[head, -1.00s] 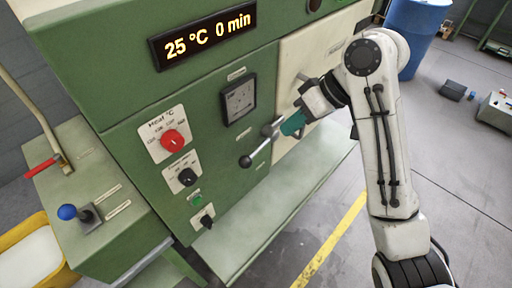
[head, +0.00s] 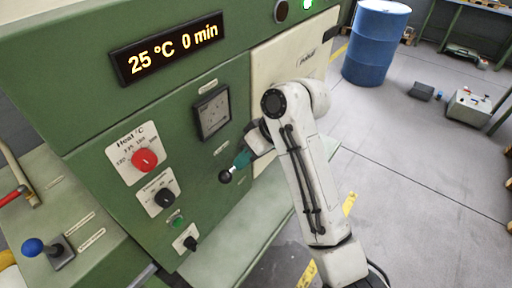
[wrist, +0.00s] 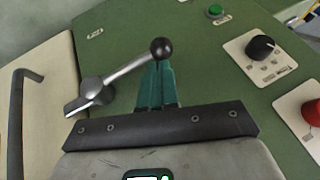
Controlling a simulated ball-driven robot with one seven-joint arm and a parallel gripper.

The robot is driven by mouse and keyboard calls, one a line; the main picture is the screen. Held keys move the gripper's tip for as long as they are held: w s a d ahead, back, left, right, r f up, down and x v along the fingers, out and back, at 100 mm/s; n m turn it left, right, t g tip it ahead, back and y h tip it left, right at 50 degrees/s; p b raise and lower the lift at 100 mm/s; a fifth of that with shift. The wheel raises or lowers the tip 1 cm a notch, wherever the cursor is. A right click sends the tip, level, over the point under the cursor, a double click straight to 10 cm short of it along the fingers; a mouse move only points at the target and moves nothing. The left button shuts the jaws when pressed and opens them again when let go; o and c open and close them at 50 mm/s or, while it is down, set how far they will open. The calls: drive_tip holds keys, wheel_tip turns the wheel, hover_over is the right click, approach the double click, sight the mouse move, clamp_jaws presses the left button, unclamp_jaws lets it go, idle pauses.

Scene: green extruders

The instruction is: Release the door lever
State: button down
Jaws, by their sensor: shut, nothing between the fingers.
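The door lever is a metal arm (wrist: 128,72) with a black ball knob (wrist: 160,48), running up and right from its hub (wrist: 92,91) in the wrist view. In the head view its knob (head: 225,176) shows, while my gripper and arm hide most of the rest. My gripper (wrist: 157,68) has its teal fingers shut and empty, with the tips just below the knob, close to the lever's end. Whether they touch it I cannot tell. In the head view my gripper (head: 240,160) is beside the knob. The cream door (head: 285,55) looks flush with the green machine.
The green machine carries a red heat dial (head: 145,160), a black knob (head: 163,198) and a gauge (head: 212,112). A dark bar handle (wrist: 17,115) is on the door. A blue barrel (head: 377,42) stands behind at right. The floor (head: 410,170) right of my arm is open.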

sight(230, 174)
drive_tip(key=shift+p+x, duration=0.4)
drive_tip(key=shift+x, duration=1.55)
drive_tip(key=shift+f, duration=0.1)
